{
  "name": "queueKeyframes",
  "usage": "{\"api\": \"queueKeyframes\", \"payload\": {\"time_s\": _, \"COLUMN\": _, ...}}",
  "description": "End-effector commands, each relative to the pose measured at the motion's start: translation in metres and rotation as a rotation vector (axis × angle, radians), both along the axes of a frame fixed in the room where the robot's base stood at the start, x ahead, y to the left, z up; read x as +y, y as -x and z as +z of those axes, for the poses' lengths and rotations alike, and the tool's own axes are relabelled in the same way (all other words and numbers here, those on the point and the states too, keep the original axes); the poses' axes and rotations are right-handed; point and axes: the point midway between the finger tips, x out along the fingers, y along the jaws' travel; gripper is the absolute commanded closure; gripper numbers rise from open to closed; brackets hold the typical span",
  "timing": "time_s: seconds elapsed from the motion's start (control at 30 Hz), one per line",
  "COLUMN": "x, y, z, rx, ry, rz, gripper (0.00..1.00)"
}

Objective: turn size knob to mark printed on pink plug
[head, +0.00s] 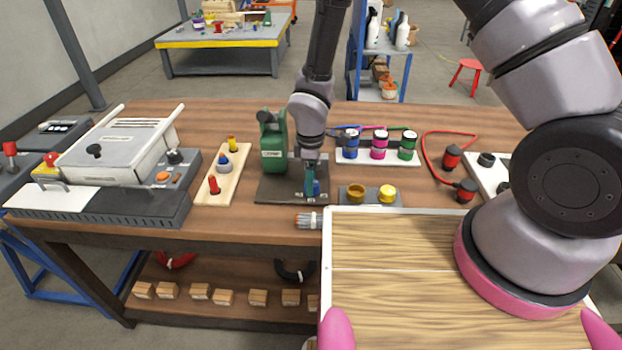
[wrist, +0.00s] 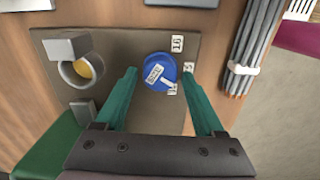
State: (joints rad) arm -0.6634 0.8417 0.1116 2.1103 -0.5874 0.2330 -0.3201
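The blue size knob (wrist: 158,66) sits on a dark plate (wrist: 155,120), with a white label and a white pointer line on its top. The pointer points to the lower right, towards a small tag partly hidden beside the right finger. White tags stand around its right side, one reading 10 (wrist: 177,43) and one seeming to read 5 (wrist: 188,67). My gripper (wrist: 160,73) is open, its teal fingers on either side of the knob with gaps showing. In the head view my gripper (head: 312,188) hides most of the knob. The pink plug (head: 378,147) stands between blue and green plugs; its print is too small to read.
A metal ring fitting (wrist: 75,70) is on the same plate.

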Motion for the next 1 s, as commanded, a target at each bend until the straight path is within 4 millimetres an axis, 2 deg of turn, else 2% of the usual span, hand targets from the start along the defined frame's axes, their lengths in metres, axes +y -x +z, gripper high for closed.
{"api": "queueKeyframes", "payload": {"time_s": 0.03, "x": 0.0000, "y": 0.0000, "z": 0.0001, "rx": 0.000, "ry": 0.000, "rz": 0.000, "gripper": 0.53}}
{"api": "queueKeyframes", "payload": {"time_s": 0.1, "x": -0.0001, "y": 0.0000, "z": 0.0002, "rx": 0.000, "ry": 0.000, "rz": 0.000, "gripper": 0.80}}
{"api": "queueKeyframes", "payload": {"time_s": 0.17, "x": 0.0000, "y": 0.0000, "z": 0.0002, "rx": 0.000, "ry": 0.000, "rz": 0.000, "gripper": 1.00}}
{"api": "queueKeyframes", "payload": {"time_s": 0.47, "x": 0.0000, "y": -0.0001, "z": 0.0004, "rx": 0.000, "ry": 0.000, "rz": -0.040, "gripper": 1.00}}
{"api": "queueKeyframes", "payload": {"time_s": 1.0, "x": 0.0003, "y": -0.0009, "z": 0.0005, "rx": 0.000, "ry": 0.000, "rz": -0.383, "gripper": 1.00}}
